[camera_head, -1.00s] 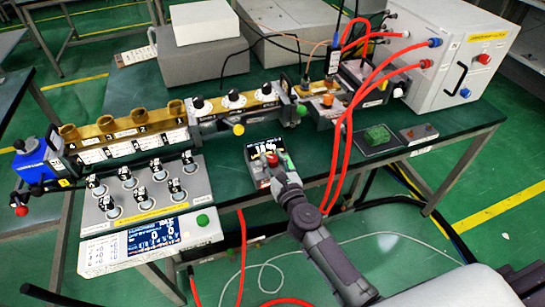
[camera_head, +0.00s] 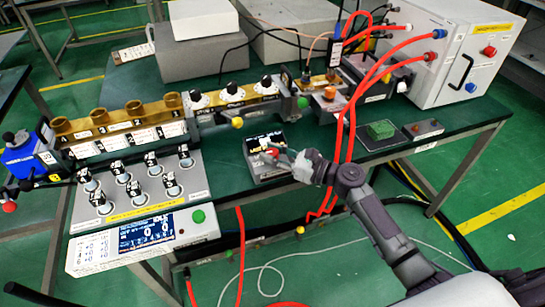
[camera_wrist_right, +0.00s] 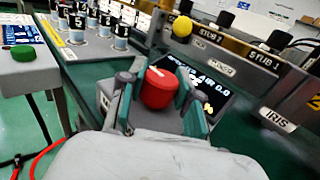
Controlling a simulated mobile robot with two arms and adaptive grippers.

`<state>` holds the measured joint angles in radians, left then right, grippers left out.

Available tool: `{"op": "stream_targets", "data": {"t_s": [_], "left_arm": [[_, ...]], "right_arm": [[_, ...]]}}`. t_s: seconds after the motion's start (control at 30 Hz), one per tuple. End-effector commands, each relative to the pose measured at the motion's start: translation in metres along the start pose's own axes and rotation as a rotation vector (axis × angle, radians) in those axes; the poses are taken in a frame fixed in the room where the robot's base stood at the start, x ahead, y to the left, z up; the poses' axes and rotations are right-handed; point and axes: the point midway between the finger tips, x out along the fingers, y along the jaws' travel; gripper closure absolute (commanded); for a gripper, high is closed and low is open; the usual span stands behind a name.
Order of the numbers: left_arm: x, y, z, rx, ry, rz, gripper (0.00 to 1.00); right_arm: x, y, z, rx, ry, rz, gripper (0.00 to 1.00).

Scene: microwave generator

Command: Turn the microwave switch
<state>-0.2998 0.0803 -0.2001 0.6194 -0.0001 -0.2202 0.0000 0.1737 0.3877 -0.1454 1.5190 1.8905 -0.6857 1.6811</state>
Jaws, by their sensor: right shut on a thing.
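The switch is a red round knob (camera_wrist_right: 159,88) on a small box with a lit display (camera_wrist_right: 205,90). In the right wrist view the knob sits between the two green-padded fingers of my right gripper (camera_wrist_right: 158,100), which is shut on it. In the head view the box (camera_head: 262,176) stands at the front edge of the table. My right gripper (camera_head: 276,157) reaches it from the right, and its fingers partly hide the red knob (camera_head: 270,152). My left gripper is not in view.
A control panel with several knobs (camera_head: 133,205) stands left of the box. Behind is a brass waveguide row (camera_head: 118,116) with dark tuning knobs (camera_head: 233,88). Red cables (camera_head: 349,130) hang close to my right arm. A white cabinet (camera_head: 440,70) stands at the back right.

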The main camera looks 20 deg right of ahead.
Motion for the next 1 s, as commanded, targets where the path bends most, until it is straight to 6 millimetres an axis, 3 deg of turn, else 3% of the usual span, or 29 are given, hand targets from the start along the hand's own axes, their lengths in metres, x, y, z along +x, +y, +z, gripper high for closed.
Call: {"op": "stream_targets", "data": {"t_s": [0.57,0.6,0.73,1.0], "left_arm": [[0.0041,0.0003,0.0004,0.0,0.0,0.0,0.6],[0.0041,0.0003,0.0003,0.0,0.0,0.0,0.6],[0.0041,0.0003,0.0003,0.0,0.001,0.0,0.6],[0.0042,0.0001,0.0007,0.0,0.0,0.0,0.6]], "right_arm": [[0.0001,-0.0002,0.0006,0.0,-0.001,0.038,1.0],[0.0001,-0.0002,0.0006,0.0,-0.001,0.038,0.66],[0.0001,-0.0002,0.0005,0.0,-0.001,0.037,0.44],[0.0001,-0.0001,0.0003,0.0,0.0,0.037,0.41]]}}
